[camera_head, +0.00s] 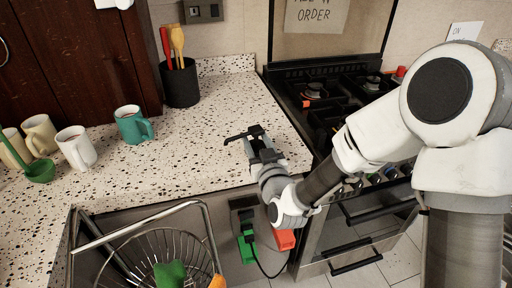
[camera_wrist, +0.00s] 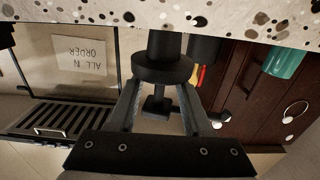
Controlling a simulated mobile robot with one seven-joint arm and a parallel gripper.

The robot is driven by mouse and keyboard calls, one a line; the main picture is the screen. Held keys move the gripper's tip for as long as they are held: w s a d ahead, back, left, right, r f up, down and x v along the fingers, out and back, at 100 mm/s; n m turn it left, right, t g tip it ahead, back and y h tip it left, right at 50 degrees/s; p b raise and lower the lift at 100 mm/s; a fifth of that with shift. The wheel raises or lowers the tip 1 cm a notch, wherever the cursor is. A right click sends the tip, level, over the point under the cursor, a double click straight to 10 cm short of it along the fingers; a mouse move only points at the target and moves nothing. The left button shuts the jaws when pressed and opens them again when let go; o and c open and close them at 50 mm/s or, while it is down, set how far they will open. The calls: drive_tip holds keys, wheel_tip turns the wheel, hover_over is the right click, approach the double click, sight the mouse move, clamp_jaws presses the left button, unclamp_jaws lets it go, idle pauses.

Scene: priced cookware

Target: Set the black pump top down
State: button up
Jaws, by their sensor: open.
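The black pump top (camera_wrist: 163,70) shows in the wrist view, with a round collar, a stem and a small block below it. It lies between the two fingers of my gripper (camera_wrist: 161,88), which are spread open around it. Its upper end meets the speckled counter's edge in that view; whether it rests on the counter I cannot tell. In the head view the black pump top (camera_head: 237,137) shows as a thin dark piece at the tip of my gripper (camera_head: 257,134), over the counter's right part. My gripper hides the rest of it.
The speckled counter (camera_head: 203,145) is clear around my gripper. Several mugs, including a teal mug (camera_head: 132,125), stand at the left. A black utensil holder (camera_head: 180,84) is at the back. The stove (camera_head: 325,95) is at the right, a wire basket (camera_head: 150,245) in front.

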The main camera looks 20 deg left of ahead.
clamp_jaws()
idle(0.4)
